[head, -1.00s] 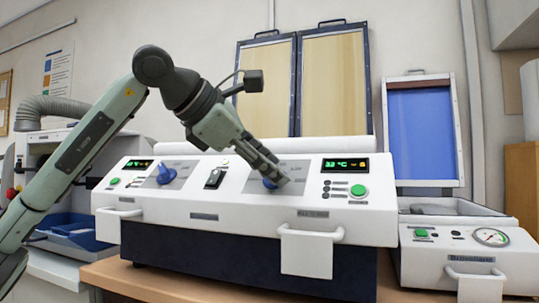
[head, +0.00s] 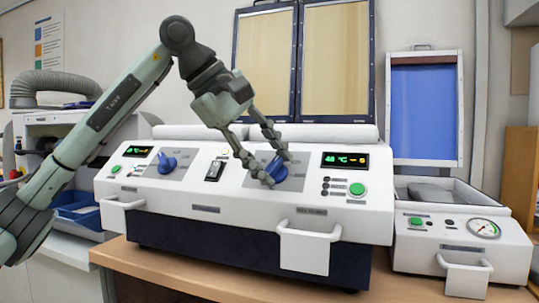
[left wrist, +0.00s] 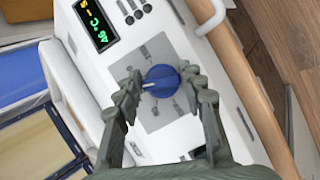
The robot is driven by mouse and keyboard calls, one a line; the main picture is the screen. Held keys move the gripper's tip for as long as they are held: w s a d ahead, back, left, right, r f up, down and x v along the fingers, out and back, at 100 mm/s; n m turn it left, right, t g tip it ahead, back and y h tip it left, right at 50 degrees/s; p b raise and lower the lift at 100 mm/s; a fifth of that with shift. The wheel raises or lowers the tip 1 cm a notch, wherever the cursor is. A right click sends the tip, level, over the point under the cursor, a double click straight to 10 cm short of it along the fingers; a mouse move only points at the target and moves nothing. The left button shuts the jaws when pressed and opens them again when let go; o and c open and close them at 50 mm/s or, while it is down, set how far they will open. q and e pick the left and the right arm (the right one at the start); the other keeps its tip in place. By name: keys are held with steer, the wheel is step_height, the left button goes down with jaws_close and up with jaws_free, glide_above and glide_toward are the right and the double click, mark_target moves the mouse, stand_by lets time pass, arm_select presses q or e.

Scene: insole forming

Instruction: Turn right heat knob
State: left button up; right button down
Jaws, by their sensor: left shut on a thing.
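The right heat knob (head: 277,170) is blue and sits on a grey dial plate on the white machine's sloped front. My left gripper (head: 275,168) reaches down to it from the upper left, one finger on each side, shut on the knob. In the left wrist view the round blue knob (left wrist: 161,81) shows between the two fingers, its white pointer mark facing left. The right display (head: 345,160) glows green with a Celsius reading in the forties. My right gripper is not in view.
The left heat knob (head: 168,162), a black switch (head: 214,171) and a green button (head: 357,189) share the panel. White handles (head: 308,232) stick out in front. A smaller machine with a gauge (head: 484,229) stands to the right.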

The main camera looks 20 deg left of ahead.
arm_select(q)
steer(key=m+g+y, duration=0.1)
steer(key=m, duration=0.3)
steer(key=shift+g, duration=0.3)
steer(key=shift+m+y, duration=0.3)
steer(key=o, duration=1.2)
steer(key=shift+c, duration=0.2)
steer(key=v, duration=1.2)
